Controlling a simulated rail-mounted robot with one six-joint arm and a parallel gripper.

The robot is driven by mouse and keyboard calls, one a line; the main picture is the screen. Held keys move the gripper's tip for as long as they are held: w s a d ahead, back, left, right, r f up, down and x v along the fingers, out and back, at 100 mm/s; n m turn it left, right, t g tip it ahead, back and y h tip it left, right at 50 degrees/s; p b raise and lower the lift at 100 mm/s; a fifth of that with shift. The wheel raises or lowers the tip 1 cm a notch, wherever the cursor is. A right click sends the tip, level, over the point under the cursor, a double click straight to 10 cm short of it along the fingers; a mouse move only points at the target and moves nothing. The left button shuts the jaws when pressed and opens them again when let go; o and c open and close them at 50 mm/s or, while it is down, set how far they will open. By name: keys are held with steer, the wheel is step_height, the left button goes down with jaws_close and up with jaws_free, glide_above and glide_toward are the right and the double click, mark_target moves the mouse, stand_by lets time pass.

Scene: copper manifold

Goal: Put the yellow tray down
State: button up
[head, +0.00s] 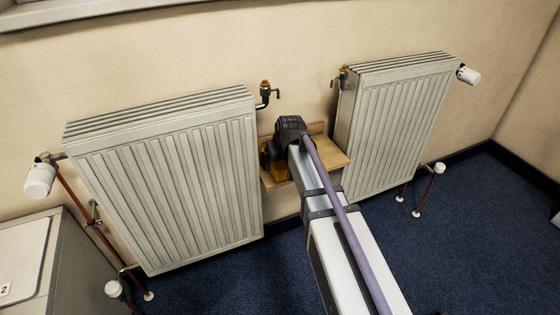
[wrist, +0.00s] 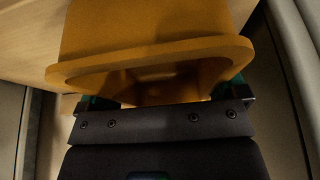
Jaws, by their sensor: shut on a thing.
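The yellow tray (wrist: 150,40) fills the upper middle of the wrist view, with its rim and hollow inside facing the camera. My gripper (wrist: 160,105) is shut on the tray, with a finger at each side below the rim. In the head view a small part of the yellow tray (head: 279,173) shows beside my gripper (head: 272,160), which is largely hidden behind my arm. The tray is over or at the wooden shelf (head: 328,158) between the two radiators. I cannot tell whether the tray touches the shelf.
A large radiator (head: 170,180) stands close on the left and another radiator (head: 395,125) close on the right. A grey cabinet (head: 40,260) is at the lower left. The blue carpet (head: 470,230) is open at the right.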

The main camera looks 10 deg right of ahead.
steer(key=o, duration=0.6)
steer(key=shift+f, duration=0.1)
steer(key=a+p+v, duration=0.1)
steer(key=p+v, duration=1.1)
steer(key=v, duration=0.1)
steer(key=s+g, duration=0.1)
steer(key=s, duration=0.5)
steer(key=s+f+m+g, duration=0.1)
steer(key=s+g, duration=0.1)
steer(key=s, duration=0.4)
steer(key=s+m+g, duration=0.1)
steer(key=s, duration=0.5)
steer(key=shift+f+g+h, duration=0.3)
steer(key=shift+f+h, duration=0.1)
step_height(320, 180, up, 23)
steer(key=p, duration=2.3)
steer(key=shift+r, duration=0.2)
